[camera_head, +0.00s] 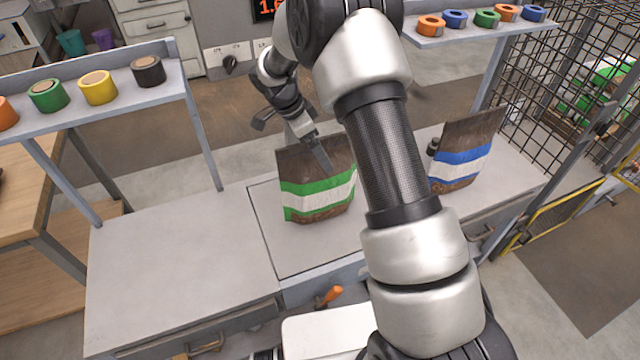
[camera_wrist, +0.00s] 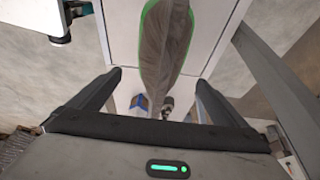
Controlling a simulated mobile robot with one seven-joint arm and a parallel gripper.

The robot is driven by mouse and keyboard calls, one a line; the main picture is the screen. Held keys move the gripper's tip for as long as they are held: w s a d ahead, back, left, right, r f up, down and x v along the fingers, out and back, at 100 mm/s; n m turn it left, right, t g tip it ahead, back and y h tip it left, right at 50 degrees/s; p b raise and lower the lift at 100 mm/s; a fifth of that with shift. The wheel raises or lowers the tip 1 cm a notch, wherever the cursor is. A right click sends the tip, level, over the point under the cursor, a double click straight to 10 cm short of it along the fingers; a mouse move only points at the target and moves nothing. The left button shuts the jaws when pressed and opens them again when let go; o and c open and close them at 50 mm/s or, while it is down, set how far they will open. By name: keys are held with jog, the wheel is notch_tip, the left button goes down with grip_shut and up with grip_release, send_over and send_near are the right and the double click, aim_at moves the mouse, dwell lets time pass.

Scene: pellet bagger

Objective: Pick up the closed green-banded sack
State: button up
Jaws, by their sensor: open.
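The green-banded sack (camera_head: 300,196) stands upright on the grey bench, brown with a green and white band. Its top looks closed and flat. My gripper (camera_head: 310,152) is at its top edge in the head view, with one finger in front of the sack and the other partly hidden behind it. In the wrist view the sack (camera_wrist: 165,45) is seen from above as a narrow brown shape with green edges. It lies between the two open fingers (camera_wrist: 160,78), with a gap on each side; I see no contact.
A blue-banded sack (camera_head: 462,166) stands to the right on the bench (camera_head: 180,255). Shelves with tape rolls (camera_head: 98,86) rise at left and upper right. A wire mesh fence (camera_head: 570,60) bounds the right side. The bench's left part is clear.

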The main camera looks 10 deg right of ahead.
jog(key=p+x, duration=0.1)
jog(key=x, duration=0.3)
jog(key=shift+w+d+f, duration=0.1)
jog(key=shift+d+f, duration=0.15)
jog(key=shift+d, duration=0.1)
jog(key=shift+d+f, duration=0.15)
jog(key=shift+f, duration=0.3)
jog(key=c, duration=1.4)
jog(key=shift+w+r, duration=0.1)
jog(key=shift+w, duration=0.05)
jog(key=c, duration=0.3)
